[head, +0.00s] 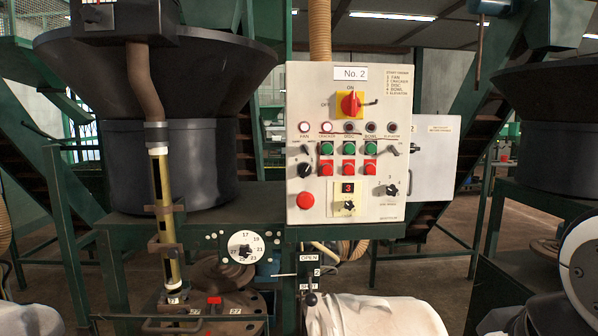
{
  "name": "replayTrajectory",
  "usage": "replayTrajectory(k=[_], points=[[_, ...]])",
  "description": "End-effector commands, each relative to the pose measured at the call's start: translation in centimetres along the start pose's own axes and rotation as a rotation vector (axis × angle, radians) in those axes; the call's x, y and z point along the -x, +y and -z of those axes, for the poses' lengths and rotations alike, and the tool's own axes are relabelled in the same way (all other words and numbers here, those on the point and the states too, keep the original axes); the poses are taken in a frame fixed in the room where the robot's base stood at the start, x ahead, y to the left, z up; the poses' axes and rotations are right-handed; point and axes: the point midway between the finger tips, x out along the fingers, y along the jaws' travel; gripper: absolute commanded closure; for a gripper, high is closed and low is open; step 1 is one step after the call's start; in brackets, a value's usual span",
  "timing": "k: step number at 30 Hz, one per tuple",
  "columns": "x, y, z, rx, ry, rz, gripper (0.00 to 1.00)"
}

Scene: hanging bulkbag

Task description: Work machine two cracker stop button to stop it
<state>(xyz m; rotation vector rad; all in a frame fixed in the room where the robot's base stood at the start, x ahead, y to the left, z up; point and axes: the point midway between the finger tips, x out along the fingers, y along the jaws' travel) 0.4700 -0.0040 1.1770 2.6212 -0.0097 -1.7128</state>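The control panel (335,215) marked No. 2 faces me in the middle of the head view. Its labels read fan, cracker, disc, bowl and elevator. Under the cracker label are a green button (326,148) and, below it, the red cracker stop button (326,166). Similar green and red pairs stand to the right under disc and bowl. The fan lamp (304,127) and cracker lamp (326,127) look brighter than the other lamps. Nothing covers the buttons.
A red-and-yellow main switch (350,104) sits above the buttons, and a large red button (305,201) at lower left. A dark hopper (160,75) stands left, another (548,125) right. A lever (311,298) and a numbered dial (245,247) are below the panel.

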Motion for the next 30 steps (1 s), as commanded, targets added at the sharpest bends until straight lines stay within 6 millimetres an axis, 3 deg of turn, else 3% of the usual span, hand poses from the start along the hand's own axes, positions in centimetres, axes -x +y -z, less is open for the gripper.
replayTrajectory(k=[1,4,30], points=[[0.0,0.0,0.0,0.0,0.0,0.0,0.78],[0.0,0.0,0.0,0.0,0.0,0.0,1.0],[0.0,0.0,0.0,0.0,0.0,0.0,1.0]])
